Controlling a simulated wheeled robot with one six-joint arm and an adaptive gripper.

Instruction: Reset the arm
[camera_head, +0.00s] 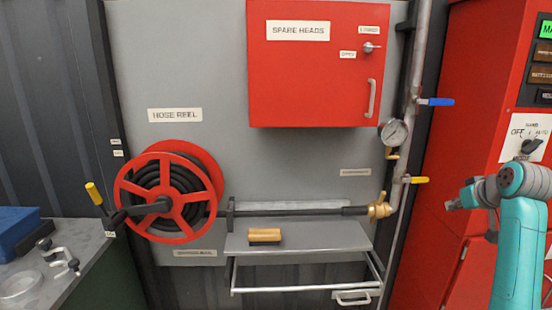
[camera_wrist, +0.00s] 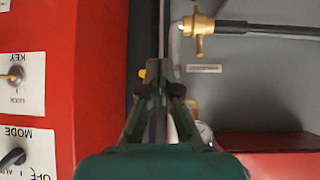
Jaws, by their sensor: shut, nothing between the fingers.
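My teal arm stands at the right edge of the head view, in front of the red control cabinet (camera_head: 438,150). In the wrist view my gripper (camera_wrist: 165,70) is shut and empty, with its fingertips together near the picture's centre. That view appears upside down, with inverted labels. Behind the fingers run the pipe and the gap between the red cabinet and the grey panel. In the head view the gripper's fingers (camera_head: 450,205) are small at the arm's left side, apart from the yellow-handled valve (camera_head: 418,180).
A hose reel (camera_head: 170,195) hangs at left. The red spare heads cabinet (camera_head: 318,75) is closed. A gauge (camera_head: 394,132), blue-handled valve (camera_head: 437,102) and brass fitting (camera_head: 379,207) sit by the pipe. A bench (camera_head: 75,265) stands lower left.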

